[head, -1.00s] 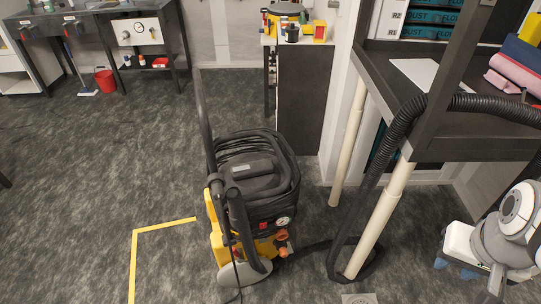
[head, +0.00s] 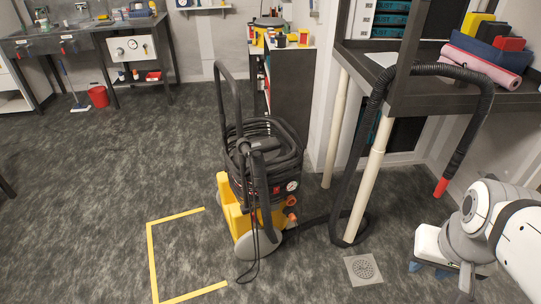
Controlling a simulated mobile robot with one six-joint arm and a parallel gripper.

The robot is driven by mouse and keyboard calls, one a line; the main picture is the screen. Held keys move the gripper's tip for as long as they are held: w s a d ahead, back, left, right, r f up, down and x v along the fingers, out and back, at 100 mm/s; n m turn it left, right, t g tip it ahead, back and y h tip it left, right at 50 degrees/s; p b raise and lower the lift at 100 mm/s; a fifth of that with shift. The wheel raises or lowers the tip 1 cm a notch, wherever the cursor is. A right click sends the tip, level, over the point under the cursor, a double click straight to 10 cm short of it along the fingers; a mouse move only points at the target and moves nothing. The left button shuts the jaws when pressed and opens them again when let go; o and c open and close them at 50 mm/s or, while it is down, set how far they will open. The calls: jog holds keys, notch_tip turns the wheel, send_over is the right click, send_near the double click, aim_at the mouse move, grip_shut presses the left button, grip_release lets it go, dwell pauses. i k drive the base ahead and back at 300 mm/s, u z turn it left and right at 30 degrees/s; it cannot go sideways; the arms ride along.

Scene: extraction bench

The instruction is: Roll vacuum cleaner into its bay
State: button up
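The vacuum cleaner (head: 232,208), a yellow and black wheeled machine with a tall black push handle (head: 218,92), stands upright on the floor near the middle of the head view. Black hose or cable is coiled around its top, and a grey wheel shows at its front. The bay (head: 149,245), outlined in yellow tape, lies just left of the machine, its open side facing it. My gripper (head: 436,258), white with blue tips, is low at the right, well apart from the machine. Its fingers are partly hidden, and I cannot tell whether they are open.
A black ribbed hose (head: 489,105) loops over the dark shelf (head: 440,98) and ends in a red tip. A pale post (head: 368,185) and a floor drain (head: 363,269) are right of the machine. A cabinet (head: 291,105) stands behind it. Floor to the left is clear.

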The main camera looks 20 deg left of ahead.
aim_at(232, 195)
jog(key=u, duration=1.45)
jog(key=i, duration=1)
jog(key=k, duration=0.35)
jog(key=z, duration=0.3)
jog(key=i, duration=1.35)
jog(key=u, duration=0.55)
